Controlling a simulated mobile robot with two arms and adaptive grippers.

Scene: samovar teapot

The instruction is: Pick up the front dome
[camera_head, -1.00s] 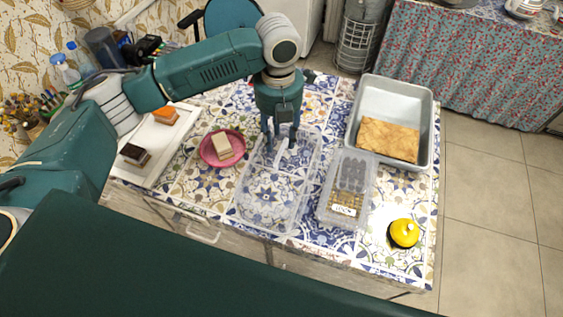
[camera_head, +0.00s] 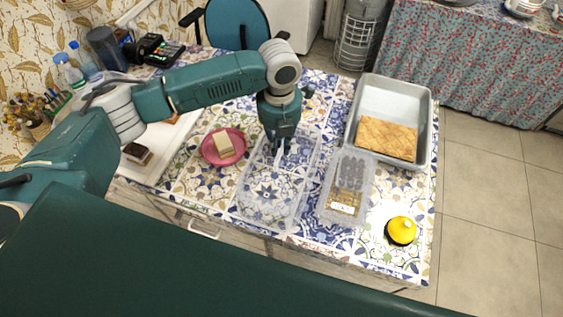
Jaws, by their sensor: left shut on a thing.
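The clear plastic dome (camera_head: 262,207) is see-through and lies over the tiled tabletop in the middle, with the tile pattern showing through it. A pale strip, seemingly its handle, is near its back part. My left gripper (camera_head: 280,148) points down at this strip and is shut on it. The fingertips are small here, and whether the dome is clear of the table I cannot tell. My right gripper is not in view.
A pink plate (camera_head: 208,154) with a pale block stands just left of the dome. A clear container (camera_head: 331,208) with dark pieces is to its right. A grey metal tray (camera_head: 424,120) with a flat pastry and a yellow domed thing (camera_head: 401,230) are further right.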

